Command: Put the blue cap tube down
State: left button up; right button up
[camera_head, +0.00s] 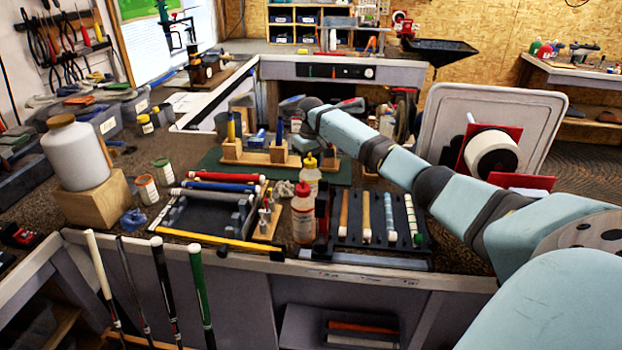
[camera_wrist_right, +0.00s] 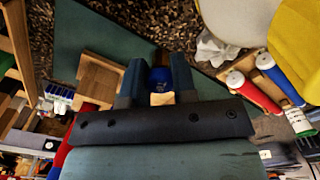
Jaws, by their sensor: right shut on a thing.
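My right arm reaches in from the right to the wooden stand at the back of the bench in the head view. My right gripper (camera_wrist_right: 156,82) is shut on a blue thing, which I take to be the blue cap tube (camera_wrist_right: 160,74). Only a small part of it shows between the fingers in the right wrist view. A blue upright thing (camera_head: 279,131) stands at the wooden stand (camera_head: 254,157) in the head view, close to my gripper. I cannot tell whether the held tube touches the stand. My left gripper is out of view.
A green mat (camera_head: 212,161) lies under the stand. Clear bottles with yellow and red tops (camera_head: 303,215) stand in front. A dark rack of grips (camera_head: 378,222) is at right, and a tray with red and blue grips (camera_head: 212,214) at left. A white jug (camera_head: 76,155) stands farther left.

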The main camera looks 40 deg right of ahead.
notch_tip(320, 180, down, 6)
jog(key=shift+r, duration=0.15)
dwell(0.4)
jog(key=o, duration=0.9)
